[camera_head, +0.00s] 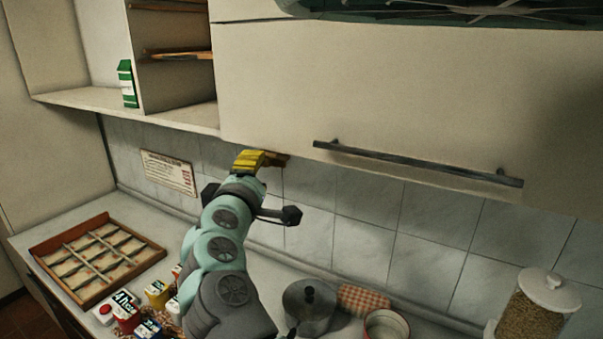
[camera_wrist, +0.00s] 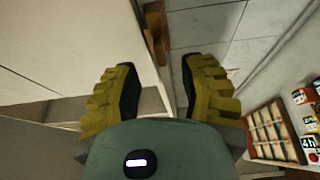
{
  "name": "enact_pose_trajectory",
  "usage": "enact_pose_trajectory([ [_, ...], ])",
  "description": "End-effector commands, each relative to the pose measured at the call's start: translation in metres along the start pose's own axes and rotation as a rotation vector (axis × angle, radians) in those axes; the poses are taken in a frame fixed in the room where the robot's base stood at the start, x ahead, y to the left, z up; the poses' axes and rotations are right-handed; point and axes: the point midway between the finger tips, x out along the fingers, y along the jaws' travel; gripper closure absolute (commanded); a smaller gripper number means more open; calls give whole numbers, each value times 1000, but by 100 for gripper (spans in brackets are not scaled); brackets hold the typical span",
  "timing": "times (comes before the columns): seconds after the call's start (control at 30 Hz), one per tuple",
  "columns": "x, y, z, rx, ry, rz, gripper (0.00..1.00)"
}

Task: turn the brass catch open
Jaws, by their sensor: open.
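The brass catch (camera_head: 278,158) is a small orange-brown piece at the lower edge of the closed cream cabinet front (camera_head: 360,110), partly hidden behind my gripper (camera_head: 252,160) in the head view. In the wrist view the catch (camera_wrist: 155,30) lies ahead of the gap between the two yellow fingers. My gripper (camera_wrist: 158,72) is open, with nothing between its fingers. It is close to the catch; whether a finger touches it I cannot tell.
A dark bar handle (camera_head: 415,165) crosses the cabinet front to the right. An open shelf (camera_head: 130,108) holds a green and white carton (camera_head: 127,84). Below are a wooden divided tray (camera_head: 98,258), several small boxes, a lidded pot (camera_head: 309,306) and a glass jar (camera_head: 533,308).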

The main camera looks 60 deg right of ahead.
Motion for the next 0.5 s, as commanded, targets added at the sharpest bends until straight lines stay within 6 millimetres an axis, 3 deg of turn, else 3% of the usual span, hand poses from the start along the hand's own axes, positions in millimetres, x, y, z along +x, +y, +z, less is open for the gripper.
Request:
enact_pose_trajectory([
  [0.2, -17, -1, 4, 1, -9, -2, 59],
  [0.5, -22, -1, 3, 1, -8, -3, 59],
])
